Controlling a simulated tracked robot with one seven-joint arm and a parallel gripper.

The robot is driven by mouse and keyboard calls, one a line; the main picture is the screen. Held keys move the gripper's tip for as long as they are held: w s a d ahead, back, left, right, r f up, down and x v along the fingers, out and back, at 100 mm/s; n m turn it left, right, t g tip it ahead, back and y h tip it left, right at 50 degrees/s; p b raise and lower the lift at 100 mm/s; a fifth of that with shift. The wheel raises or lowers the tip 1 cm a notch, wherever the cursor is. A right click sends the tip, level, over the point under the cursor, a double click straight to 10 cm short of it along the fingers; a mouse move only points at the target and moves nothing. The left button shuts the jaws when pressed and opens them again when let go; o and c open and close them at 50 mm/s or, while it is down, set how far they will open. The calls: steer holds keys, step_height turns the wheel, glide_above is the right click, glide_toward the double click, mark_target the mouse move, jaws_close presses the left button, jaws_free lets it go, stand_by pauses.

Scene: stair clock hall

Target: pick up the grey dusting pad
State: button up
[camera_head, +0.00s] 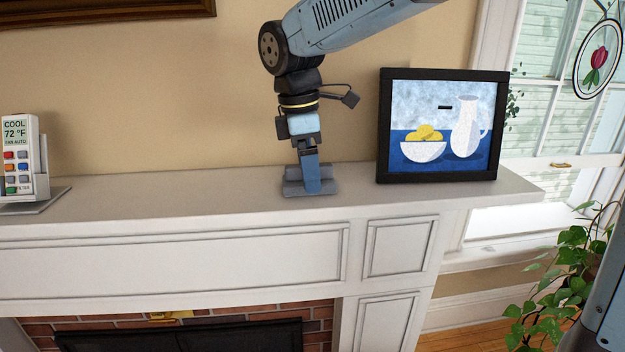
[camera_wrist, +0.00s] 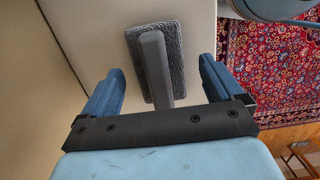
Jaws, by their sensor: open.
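In the head view the pad (camera_head: 326,188) lies on the white mantel shelf (camera_head: 220,192), partly hidden by my gripper. My gripper (camera_head: 310,180) points down at it. In the wrist view my gripper (camera_wrist: 163,70) is open, with one blue finger on each side of the pad and handle. I see gaps between the fingers and the pad. The near end of the handle runs behind the gripper's black bar.
A framed still-life picture (camera_head: 443,179) stands on the shelf to the right. A thermostat-like device (camera_head: 20,155) with coloured buttons stands at the far left. The shelf between it and the pad is clear. The wrist view shows a patterned red rug (camera_wrist: 275,70) below the shelf edge.

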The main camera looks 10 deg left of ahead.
steer(key=shift+f, duration=0.65)
steer(key=shift+c, duration=0.2)
steer(key=c, duration=1.2)
steer(key=shift+r, duration=0.5)
steer(key=shift+c, duration=0.2)
steer(key=r, duration=0.2)
steer(key=shift+s+d+r, duration=0.1)
steer(key=shift+d+r, duration=0.1)
steer(key=shift+r, duration=0.2)
steer(key=s+d+r, duration=0.9)
steer(key=shift+s+d+r, duration=0.15)
steer(key=shift+s+d, duration=0.15)
steer(key=shift+s, duration=0.05)
